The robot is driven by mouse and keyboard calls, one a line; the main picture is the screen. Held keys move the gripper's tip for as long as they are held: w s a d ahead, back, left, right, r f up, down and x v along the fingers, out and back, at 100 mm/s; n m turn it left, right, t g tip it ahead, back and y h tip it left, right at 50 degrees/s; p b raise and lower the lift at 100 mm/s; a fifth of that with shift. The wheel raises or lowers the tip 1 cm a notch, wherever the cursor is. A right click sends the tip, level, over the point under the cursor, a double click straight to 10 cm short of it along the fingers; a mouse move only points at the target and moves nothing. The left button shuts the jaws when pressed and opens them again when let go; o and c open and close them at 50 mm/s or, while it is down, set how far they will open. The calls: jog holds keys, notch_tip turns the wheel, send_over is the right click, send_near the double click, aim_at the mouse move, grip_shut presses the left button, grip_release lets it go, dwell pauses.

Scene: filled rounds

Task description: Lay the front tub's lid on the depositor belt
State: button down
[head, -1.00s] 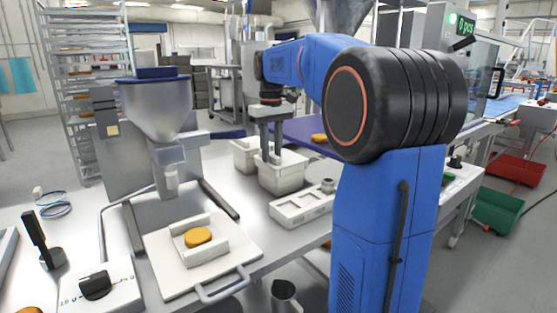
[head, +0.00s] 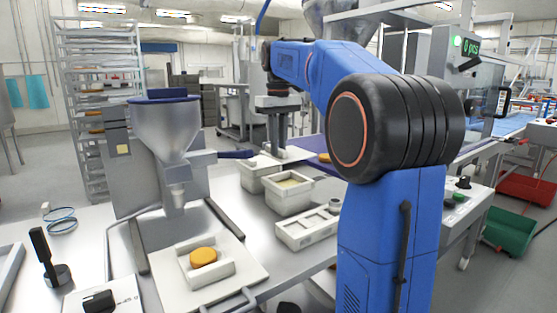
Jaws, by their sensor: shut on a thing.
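My gripper (head: 279,146) points down behind the tubs and is shut on a flat pale lid (head: 296,154), held level above the tubs. The front tub (head: 289,203) stands on the steel table, open at the top with a pale yellowish filling showing. The rear tub (head: 255,181) stands behind it to the left; its top is partly hidden by the lid. The blue-purple depositor belt (head: 312,142) runs behind and to the right, largely covered by my arm. An orange-brown round (head: 324,157) lies on it.
A hopper depositor (head: 166,128) stands left, above a white board (head: 240,276) with a round in a holder (head: 203,257). A rack (head: 100,90) stands at the back left.

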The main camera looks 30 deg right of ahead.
jog(key=shift+r, duration=3.35)
